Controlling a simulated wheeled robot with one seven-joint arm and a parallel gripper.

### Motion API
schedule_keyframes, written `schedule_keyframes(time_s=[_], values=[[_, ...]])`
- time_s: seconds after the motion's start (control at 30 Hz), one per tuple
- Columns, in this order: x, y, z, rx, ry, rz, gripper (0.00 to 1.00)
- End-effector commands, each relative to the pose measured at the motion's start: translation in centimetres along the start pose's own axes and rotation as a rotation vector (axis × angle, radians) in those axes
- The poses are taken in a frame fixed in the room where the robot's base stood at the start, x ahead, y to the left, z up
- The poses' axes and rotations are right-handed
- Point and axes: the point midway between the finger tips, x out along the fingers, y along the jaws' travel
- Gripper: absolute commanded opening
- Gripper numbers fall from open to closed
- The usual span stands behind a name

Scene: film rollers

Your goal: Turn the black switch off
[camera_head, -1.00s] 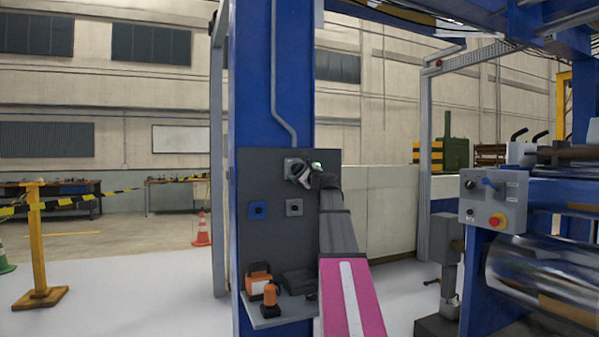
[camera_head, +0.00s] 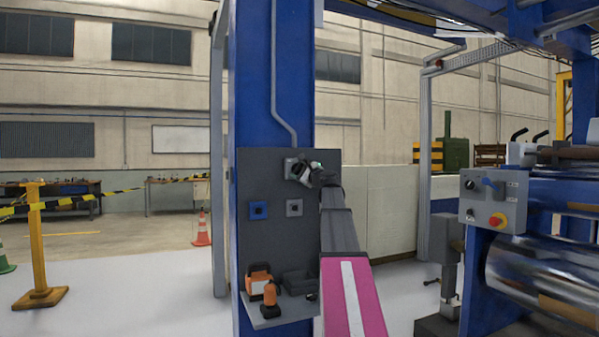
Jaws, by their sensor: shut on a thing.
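The black switch sits on a grey mounting box (camera_head: 289,167) at the top of the dark grey panel (camera_head: 270,230). My gripper (camera_head: 303,172) is at the switch and shut on it. The switch itself is mostly hidden behind my gripper, so its exact angle cannot be told. My arm reaches up to it from the lower right, along the right side of the panel.
A blue switch (camera_head: 258,210) and a grey switch (camera_head: 294,207) are lower on the panel. A shelf (camera_head: 283,322) below holds an orange tool (camera_head: 269,299) and other items. A control box (camera_head: 493,199) with a red button stands right.

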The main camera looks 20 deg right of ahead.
Motion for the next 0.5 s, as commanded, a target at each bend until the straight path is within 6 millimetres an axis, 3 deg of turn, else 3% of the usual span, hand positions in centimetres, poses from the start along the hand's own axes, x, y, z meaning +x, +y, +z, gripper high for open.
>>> schedule_keyframes(time_s=[0.5], values=[[0.05, -0.19, 0.06, -0.444, -0.001, 0.185, 0.4]])
